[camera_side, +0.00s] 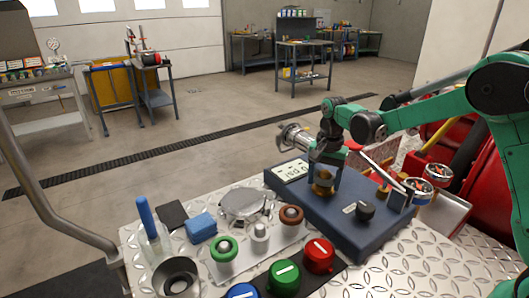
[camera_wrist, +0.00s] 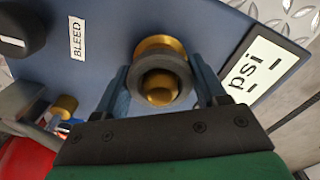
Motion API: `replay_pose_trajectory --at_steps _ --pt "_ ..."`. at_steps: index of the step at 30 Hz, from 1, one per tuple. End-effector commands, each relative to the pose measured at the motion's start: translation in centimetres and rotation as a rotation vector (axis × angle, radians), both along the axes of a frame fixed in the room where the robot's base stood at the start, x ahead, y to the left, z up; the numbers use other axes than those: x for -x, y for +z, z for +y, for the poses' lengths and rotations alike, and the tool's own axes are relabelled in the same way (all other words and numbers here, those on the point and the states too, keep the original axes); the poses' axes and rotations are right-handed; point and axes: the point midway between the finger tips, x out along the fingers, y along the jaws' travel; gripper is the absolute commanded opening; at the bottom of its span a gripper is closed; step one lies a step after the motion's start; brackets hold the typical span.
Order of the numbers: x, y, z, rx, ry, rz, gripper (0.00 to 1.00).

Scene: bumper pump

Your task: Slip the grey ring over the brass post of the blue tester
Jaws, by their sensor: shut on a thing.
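The blue tester (camera_side: 372,222) lies on the tread-plate top in the side view, with its dial display, a black knob and brass fittings. Its brass post (camera_side: 322,188) stands below my gripper (camera_side: 326,162). In the wrist view my gripper (camera_wrist: 163,88) is shut on the dark grey ring (camera_wrist: 184,72), one finger on each side. The post's rounded brass top (camera_wrist: 158,92) shows inside the ring's hole, and more brass (camera_wrist: 158,42) shows beyond its rim. The ring is lined up roughly with the post; I cannot tell how far down it sits. Fingers hide part of the ring in the side view.
The black BLEED knob (camera_wrist: 20,32) and a smaller brass fitting (camera_wrist: 64,106) stand on the tester. Left of it are coloured caps, including a red one (camera_side: 318,256) and a green one (camera_side: 285,278), and a blue sponge-like block (camera_side: 201,228).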

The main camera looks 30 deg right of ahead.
Motion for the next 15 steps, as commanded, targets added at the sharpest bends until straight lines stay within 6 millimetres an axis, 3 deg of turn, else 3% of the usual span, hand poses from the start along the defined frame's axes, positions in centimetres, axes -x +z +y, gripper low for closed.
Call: replay_pose_trajectory --at_steps 15 --pt "0.00 -0.34 0.00 0.000 0.000 0.000 0.35"
